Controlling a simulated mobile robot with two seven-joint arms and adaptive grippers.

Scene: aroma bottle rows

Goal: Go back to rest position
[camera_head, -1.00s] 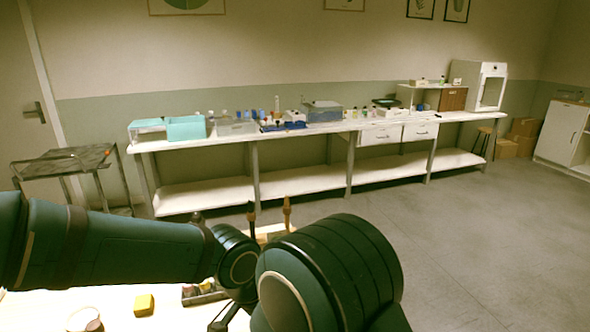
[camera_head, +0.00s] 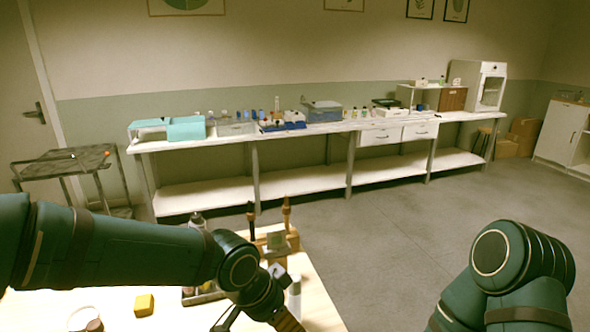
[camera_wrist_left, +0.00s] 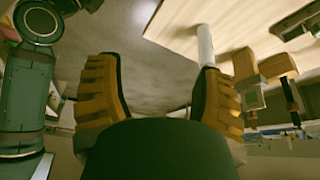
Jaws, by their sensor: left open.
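My left arm reaches in from the left over the near table (camera_head: 325,310). The left gripper (camera_head: 288,322) is mostly cut off at the bottom edge in the head view. In the left wrist view the left gripper (camera_wrist_left: 160,90) has its two ribbed yellow fingers spread apart, with nothing held between them. A white cylinder (camera_wrist_left: 206,45) shows beyond the right-hand finger; the same upright cylinder (camera_head: 295,297) seems to stand beside the gripper in the head view. My right arm (camera_head: 520,270) is at the right, off the table; its gripper is out of view.
The near table holds a yellow block (camera_head: 144,304), a round dish (camera_head: 84,318), a dark tray (camera_head: 206,295) and a wooden stand (camera_head: 276,241) near its far edge. A long white bench (camera_head: 205,199) lines the wall. Grey floor (camera_head: 400,230) lies open between.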

